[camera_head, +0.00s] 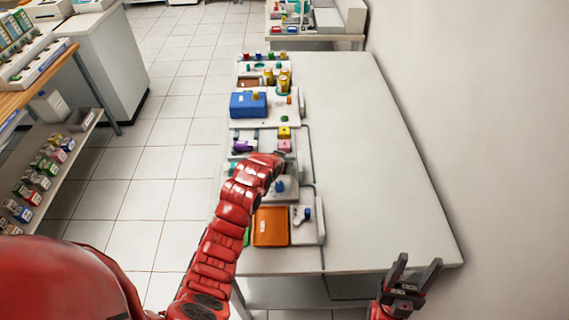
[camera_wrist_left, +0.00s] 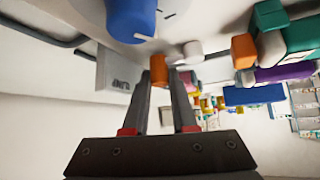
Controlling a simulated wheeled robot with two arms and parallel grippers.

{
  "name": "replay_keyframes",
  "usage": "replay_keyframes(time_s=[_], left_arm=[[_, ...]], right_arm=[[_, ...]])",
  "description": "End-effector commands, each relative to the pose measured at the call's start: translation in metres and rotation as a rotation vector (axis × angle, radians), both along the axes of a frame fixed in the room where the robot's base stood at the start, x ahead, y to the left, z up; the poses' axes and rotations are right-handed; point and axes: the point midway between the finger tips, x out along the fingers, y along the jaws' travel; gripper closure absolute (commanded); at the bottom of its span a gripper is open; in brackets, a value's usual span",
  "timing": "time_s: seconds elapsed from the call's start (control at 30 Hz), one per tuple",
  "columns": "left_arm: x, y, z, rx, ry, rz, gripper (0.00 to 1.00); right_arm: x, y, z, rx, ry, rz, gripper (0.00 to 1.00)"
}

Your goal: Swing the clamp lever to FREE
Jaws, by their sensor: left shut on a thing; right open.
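My left arm (camera_head: 230,215) comes in from the lower left over the row of devices on the table; its gripper is hidden behind the arm's end in the head view. In the left wrist view, the left gripper (camera_wrist_left: 168,78) has its fingers close together on a small orange piece (camera_wrist_left: 158,68) at the tips. This looks like the clamp lever's end, but most of it is hidden and I cannot tell the lever's position. A pale block with small dark lettering (camera_wrist_left: 117,84) is left of the fingertips; I cannot read it. My right gripper (camera_head: 408,280) is open and empty by the table's near right corner.
The white table (camera_head: 370,150) is bare on its right half, beside the wall. A blue box (camera_head: 248,104) stands farther back and an orange tray (camera_head: 271,227) nearer. A large blue rounded part (camera_wrist_left: 130,18) is close to the left fingers.

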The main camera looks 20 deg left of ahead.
Motion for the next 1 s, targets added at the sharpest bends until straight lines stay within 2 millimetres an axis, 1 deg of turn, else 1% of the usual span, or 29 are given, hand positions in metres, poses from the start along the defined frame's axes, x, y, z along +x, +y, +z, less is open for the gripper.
replay_keyframes(time_s=[0.17, 0.27, 0.5, 0.7, 0.83, 1.0], left_arm=[[0.008, -0.002, -0.003, -0.003, -0.008, 0.163, 1.00], [0.012, 0.000, -0.006, -0.002, -0.008, 0.259, 1.00], [0.019, 0.004, -0.009, -0.004, -0.006, 0.479, 1.00], [0.024, 0.009, -0.008, -0.004, -0.004, 0.627, 1.00], [0.025, 0.011, -0.006, -0.003, -0.002, 0.701, 1.00], [0.027, 0.014, -0.004, -0.002, -0.001, 0.767, 1.00]], right_arm=[[0.000, 0.000, -0.019, 0.000, 0.000, 0.000, 0.45], [0.000, 0.000, -0.036, 0.000, 0.000, 0.000, 0.45], [0.000, 0.000, -0.083, 0.000, 0.000, 0.000, 0.45], [0.000, 0.000, -0.116, 0.000, 0.000, 0.000, 0.45], [0.000, 0.000, -0.131, 0.000, 0.000, 0.000, 0.45], [0.000, 0.000, -0.143, 0.000, 0.000, 0.000, 0.45]])
